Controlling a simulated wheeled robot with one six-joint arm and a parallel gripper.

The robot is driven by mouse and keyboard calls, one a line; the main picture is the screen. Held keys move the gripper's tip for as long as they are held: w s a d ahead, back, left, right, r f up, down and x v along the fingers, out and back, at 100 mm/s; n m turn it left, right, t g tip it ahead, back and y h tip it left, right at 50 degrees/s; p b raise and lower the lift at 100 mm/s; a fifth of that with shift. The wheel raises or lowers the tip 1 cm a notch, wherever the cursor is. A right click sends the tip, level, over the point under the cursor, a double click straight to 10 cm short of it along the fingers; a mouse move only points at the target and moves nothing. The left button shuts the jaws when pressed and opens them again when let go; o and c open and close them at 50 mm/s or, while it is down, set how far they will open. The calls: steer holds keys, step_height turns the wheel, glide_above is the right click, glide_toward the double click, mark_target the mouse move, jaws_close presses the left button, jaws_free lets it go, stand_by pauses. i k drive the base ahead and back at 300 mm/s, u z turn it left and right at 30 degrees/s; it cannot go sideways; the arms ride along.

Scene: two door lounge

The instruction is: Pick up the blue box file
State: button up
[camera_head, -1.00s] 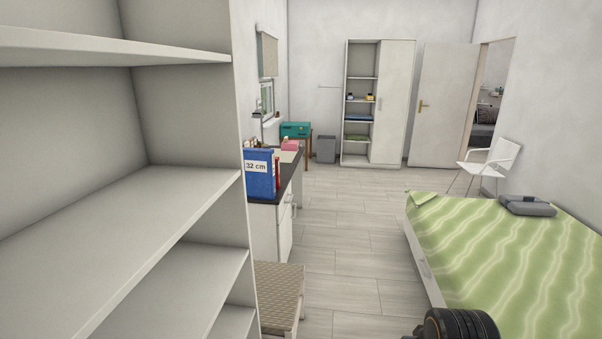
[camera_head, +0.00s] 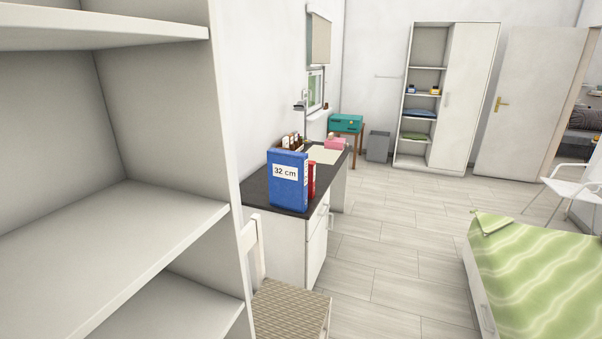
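The blue box file (camera_head: 288,190) stands upright on the near end of the dark desk top (camera_head: 257,192). It carries a white label reading "32 cm". A red file (camera_head: 312,180) stands close beside it on the right, partly hidden behind it. My gripper is not in the view now.
An empty white shelf unit (camera_head: 150,215) fills the left foreground. A woven-seat chair (camera_head: 290,308) stands in front of the desk's near end. A bed with a green cover (camera_head: 545,265) is on the right. Tiled floor (camera_head: 400,235) lies clear between desk and bed.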

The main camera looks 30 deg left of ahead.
mark_target(288, 171)
steer(key=i, duration=2.95)
steer(key=u, duration=3.3)
steer(key=i, duration=0.5)
steer(key=u, duration=0.05)
